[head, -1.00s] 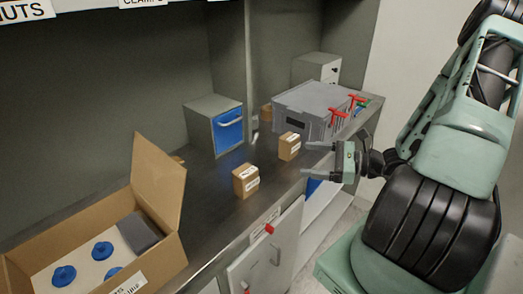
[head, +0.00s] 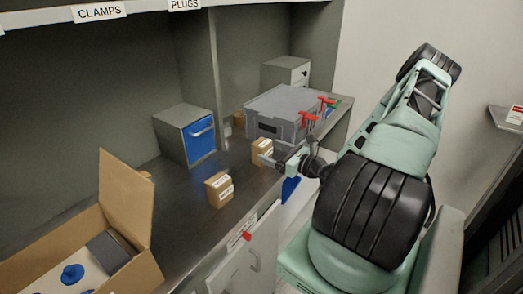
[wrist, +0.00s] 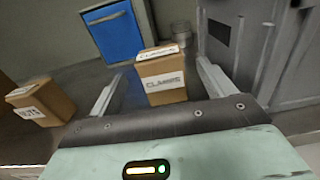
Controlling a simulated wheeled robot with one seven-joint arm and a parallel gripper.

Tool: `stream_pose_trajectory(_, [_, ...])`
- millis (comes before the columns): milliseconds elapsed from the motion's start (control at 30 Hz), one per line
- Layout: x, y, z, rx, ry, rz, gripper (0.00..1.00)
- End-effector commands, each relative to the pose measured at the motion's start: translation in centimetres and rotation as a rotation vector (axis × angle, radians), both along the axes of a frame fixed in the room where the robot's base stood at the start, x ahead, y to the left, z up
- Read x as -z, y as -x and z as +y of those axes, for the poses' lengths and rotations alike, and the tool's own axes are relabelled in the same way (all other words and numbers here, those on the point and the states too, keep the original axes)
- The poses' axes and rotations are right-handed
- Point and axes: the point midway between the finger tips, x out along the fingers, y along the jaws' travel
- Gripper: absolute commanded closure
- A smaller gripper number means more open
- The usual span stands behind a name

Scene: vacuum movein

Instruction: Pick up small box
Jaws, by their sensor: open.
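A small brown box (head: 262,147) with a white label stands on the dark counter near the grey crate. In the wrist view the same box (wrist: 165,84) is upright between my two fingers, with visible room on both sides. My gripper (head: 268,163) is open at the counter's front edge and overlaps the box's lower part in the head view. In the wrist view my gripper (wrist: 160,70) reaches along the box's sides. A second small box (head: 219,190) stands nearer on the counter; it also shows at the left of the wrist view (wrist: 40,104).
A grey lidded crate (head: 285,113) with red clamps stands just behind the box, close to my right finger. A blue-fronted cabinet (head: 200,138) stands at the back. An open carton (head: 125,195) fills the near left counter. Shelf walls enclose the back.

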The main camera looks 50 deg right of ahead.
Motion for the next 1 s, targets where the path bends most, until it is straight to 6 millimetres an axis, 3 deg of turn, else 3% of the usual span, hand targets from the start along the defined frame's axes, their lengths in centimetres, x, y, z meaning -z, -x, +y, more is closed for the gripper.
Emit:
stream_pose_trajectory(267, [-0.2, -2.2, 0.1, 0.000, 0.000, -0.001, 0.18])
stream_pose_trajectory(600, [-0.2, -6.5, 0.3, 0.000, 0.000, 0.000, 0.18])
stream_pose_trajectory(867, [-0.1, -6.8, 0.3, 0.000, 0.000, 0.001, 0.18])
stream_pose_trajectory(1000, [-0.1, -6.7, 0.3, 0.000, 0.000, 0.000, 0.54])
